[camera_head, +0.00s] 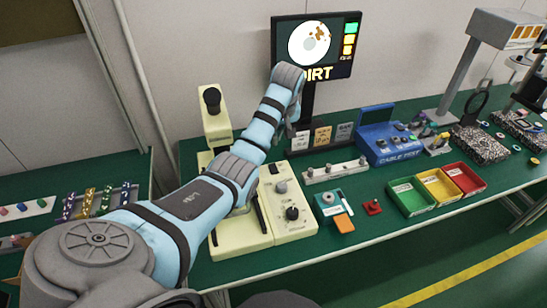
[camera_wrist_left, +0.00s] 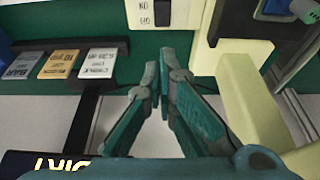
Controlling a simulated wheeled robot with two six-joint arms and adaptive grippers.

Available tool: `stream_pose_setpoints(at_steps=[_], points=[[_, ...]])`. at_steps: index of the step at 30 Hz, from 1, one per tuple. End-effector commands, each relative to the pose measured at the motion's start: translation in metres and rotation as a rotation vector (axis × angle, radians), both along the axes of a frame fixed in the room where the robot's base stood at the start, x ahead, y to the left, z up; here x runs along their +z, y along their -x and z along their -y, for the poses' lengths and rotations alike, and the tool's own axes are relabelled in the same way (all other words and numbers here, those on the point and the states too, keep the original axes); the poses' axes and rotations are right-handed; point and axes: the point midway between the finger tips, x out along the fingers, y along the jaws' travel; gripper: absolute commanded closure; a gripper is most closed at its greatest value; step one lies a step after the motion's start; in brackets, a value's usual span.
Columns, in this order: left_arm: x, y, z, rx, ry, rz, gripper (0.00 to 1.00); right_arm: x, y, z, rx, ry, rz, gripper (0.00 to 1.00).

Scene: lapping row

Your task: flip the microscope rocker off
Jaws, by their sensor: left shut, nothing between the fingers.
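The cream microscope (camera_head: 217,125) stands on the green bench, partly hidden behind my left arm. Its control box (camera_head: 296,228) has two knobs and a small dark rocker (camera_head: 273,168) near its far end. In the left wrist view the dark rocker (camera_wrist_left: 162,16) shows at the top edge, cut off by the frame, beside a label plate with upside-down lettering; I cannot tell which way it is tilted. My left gripper (camera_wrist_left: 159,62) is shut and empty, its fingertips pointing toward the rocker and apart from it in the picture. In the head view the gripper (camera_head: 290,130) is mostly hidden by its wrist.
A monitor (camera_head: 316,50) reading DIRT stands behind the gripper, with small cards (camera_head: 323,135) at its foot. A white rail (camera_head: 335,171), a blue cable tester (camera_head: 388,140) and coloured bins (camera_head: 410,197) lie to the right. The microscope column (camera_wrist_left: 250,100) is close beside the fingers.

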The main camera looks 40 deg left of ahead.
Motion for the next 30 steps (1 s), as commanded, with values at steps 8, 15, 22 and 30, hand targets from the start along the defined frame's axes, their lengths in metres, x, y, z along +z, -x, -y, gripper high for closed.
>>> stream_pose_setpoints(at_steps=[8,15,22,30], points=[[-0.057,-0.01,-0.014,0.0,0.001,-0.004,1.0,-0.015,0.0,0.0,0.0,0.0,0.0,1.0],[-0.104,-0.017,-0.024,-0.002,0.002,-0.003,1.0,-0.029,0.001,0.0,0.0,0.0,-0.003,1.0],[-0.121,-0.019,-0.026,-0.002,0.001,0.0,1.0,-0.035,0.002,0.0,0.0,0.0,-0.004,1.0],[-0.121,-0.019,-0.026,-0.002,0.001,0.0,1.0,-0.034,0.002,0.0,0.0,0.0,-0.004,1.0]])
